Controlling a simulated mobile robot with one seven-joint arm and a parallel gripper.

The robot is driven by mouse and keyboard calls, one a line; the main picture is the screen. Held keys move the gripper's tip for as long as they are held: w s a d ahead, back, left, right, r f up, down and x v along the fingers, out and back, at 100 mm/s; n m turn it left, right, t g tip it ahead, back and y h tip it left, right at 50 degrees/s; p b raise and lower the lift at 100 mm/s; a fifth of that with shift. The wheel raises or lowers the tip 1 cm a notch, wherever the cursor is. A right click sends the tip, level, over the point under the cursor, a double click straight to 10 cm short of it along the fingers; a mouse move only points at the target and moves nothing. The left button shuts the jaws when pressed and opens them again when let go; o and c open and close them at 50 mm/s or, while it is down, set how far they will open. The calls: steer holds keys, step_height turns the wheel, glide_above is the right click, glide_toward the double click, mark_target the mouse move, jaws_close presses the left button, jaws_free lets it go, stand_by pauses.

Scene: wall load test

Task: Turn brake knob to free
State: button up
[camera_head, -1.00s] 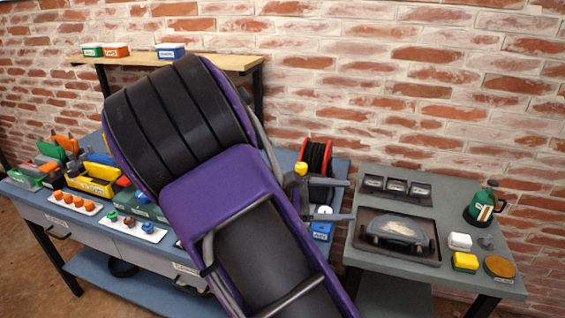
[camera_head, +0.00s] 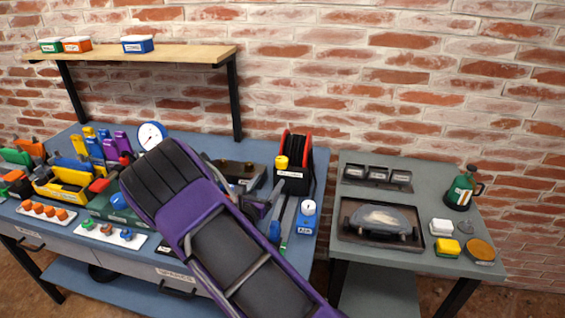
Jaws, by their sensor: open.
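A yellow knob (camera_head: 281,162) sits on the front left of a black box with a red-rimmed reel (camera_head: 296,150), at the right of the blue bench. It is the likeliest brake knob, but its label is too small to read and its setting cannot be told. My gripper (camera_head: 270,207) is open, in front of and below the knob and apart from it. My purple and black arm hides part of the bench left of the gripper.
A small blue box with a white round top (camera_head: 308,207) stands close right of my gripper. A dial gauge (camera_head: 151,135) and colourful tools stand left. A wooden shelf (camera_head: 190,53) is above.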

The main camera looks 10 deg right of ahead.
mark_target(280, 165)
steer(key=x, duration=1.2)
jaws_close()
steer(key=shift+s, duration=0.1)
